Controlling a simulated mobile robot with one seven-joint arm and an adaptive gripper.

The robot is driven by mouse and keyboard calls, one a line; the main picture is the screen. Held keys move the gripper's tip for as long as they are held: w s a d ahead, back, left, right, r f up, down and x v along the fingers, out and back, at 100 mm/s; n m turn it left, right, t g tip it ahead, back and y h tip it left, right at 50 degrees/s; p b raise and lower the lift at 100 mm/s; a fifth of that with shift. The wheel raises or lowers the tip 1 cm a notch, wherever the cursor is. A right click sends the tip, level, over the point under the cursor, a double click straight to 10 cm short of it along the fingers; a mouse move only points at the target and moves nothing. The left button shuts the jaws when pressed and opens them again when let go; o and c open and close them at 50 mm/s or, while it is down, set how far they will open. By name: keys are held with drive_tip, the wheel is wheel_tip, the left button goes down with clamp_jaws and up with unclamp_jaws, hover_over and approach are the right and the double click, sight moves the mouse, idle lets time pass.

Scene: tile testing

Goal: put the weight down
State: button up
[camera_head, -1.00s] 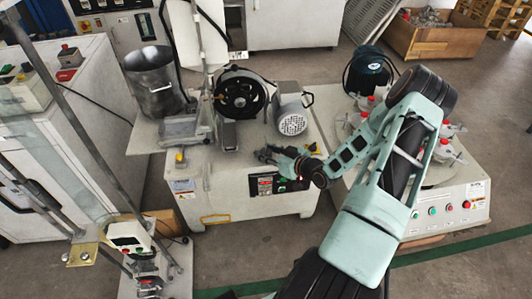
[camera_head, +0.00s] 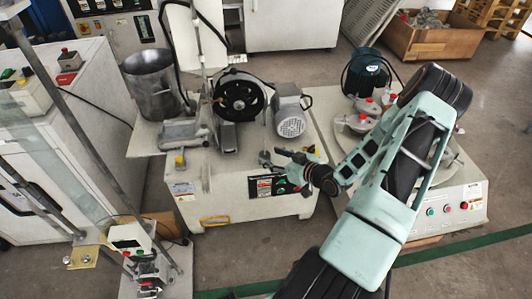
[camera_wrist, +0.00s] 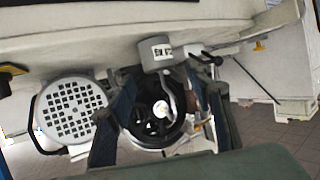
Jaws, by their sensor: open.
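The weight (camera_wrist: 160,52) is a small grey cylinder with a white label in the wrist view. In the head view it appears as a small grey shape (camera_head: 265,158) at the front edge of the white machine (camera_head: 228,180). I cannot tell whether it rests on the top or hangs from something there. My gripper (camera_head: 289,154) is just to the right of it in the head view. In the wrist view my gripper (camera_wrist: 160,74) has its dark fingers spread apart, with the weight near and beyond the tips. No grip on it is visible.
A black wheel (camera_head: 239,97) and a grey motor (camera_head: 291,117) stand on the machine behind the weight. A metal pot (camera_head: 153,82) is at the left. Another machine with red-topped parts (camera_head: 366,106) stands at the right, under my arm.

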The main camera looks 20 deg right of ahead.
drive_tip(key=p+v, duration=0.1)
drive_tip(key=v, duration=0.6)
drive_tip(key=shift+s+r, duration=0.2)
drive_tip(key=shift+s, duration=0.1)
drive_tip(key=shift+d, duration=0.1)
